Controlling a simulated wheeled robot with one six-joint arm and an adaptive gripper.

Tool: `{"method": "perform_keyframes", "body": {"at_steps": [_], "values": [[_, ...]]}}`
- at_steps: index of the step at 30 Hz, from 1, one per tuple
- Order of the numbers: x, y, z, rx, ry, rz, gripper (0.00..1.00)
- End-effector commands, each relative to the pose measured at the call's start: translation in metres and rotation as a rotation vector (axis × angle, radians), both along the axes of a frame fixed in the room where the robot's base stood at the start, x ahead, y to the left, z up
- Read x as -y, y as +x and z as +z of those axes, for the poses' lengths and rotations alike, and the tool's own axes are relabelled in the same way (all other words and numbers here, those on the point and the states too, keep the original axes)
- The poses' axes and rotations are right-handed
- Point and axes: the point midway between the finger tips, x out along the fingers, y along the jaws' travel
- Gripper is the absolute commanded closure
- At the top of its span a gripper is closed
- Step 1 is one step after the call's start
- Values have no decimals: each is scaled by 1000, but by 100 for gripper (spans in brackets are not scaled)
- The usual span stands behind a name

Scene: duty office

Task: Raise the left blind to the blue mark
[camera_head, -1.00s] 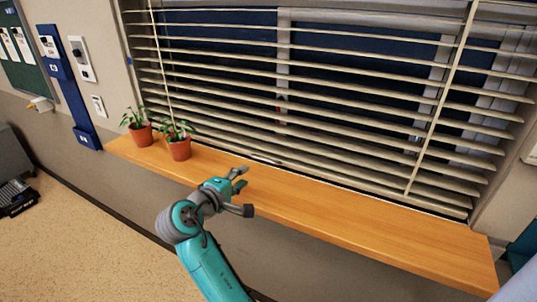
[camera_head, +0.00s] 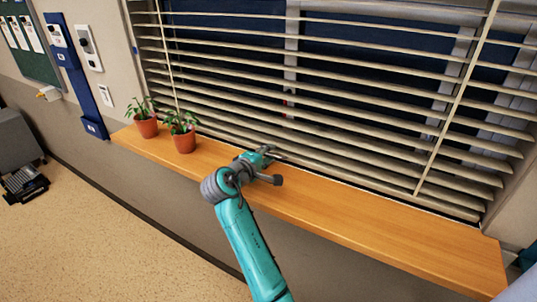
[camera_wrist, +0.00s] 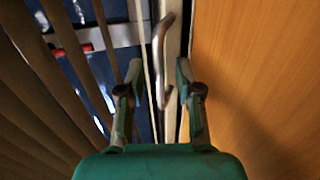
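The slatted blind (camera_head: 330,101) hangs lowered across the window, its lower slats close above the wooden sill. In the wrist view its slats (camera_wrist: 40,85) fill the left side. A curved metal handle (camera_wrist: 158,62) stands beside a pale rail (camera_wrist: 173,55), ahead of and between my fingertips. My gripper (camera_head: 268,153) is over the sill at the bottom of the blind; in the wrist view my gripper (camera_wrist: 160,90) is open, with a finger on each side of the handle's line. I cannot tell whether it touches the handle.
The wooden sill (camera_head: 360,215) runs along under the blind and is bare to the right. Two potted plants, the left one (camera_head: 146,127) and the right one (camera_head: 184,142), stand on its left part. A blue wall panel (camera_head: 80,75) is at the left.

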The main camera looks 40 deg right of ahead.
Motion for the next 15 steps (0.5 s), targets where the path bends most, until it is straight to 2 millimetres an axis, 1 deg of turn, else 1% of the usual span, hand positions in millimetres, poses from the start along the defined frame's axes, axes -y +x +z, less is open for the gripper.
{"method": "perform_keyframes", "body": {"at_steps": [3,11,14,15], "values": [[4,2,-1,-1,1,-1,65],[5,2,-1,0,0,0,65],[5,2,-1,0,0,0,88],[5,2,-1,0,0,0,98]]}}
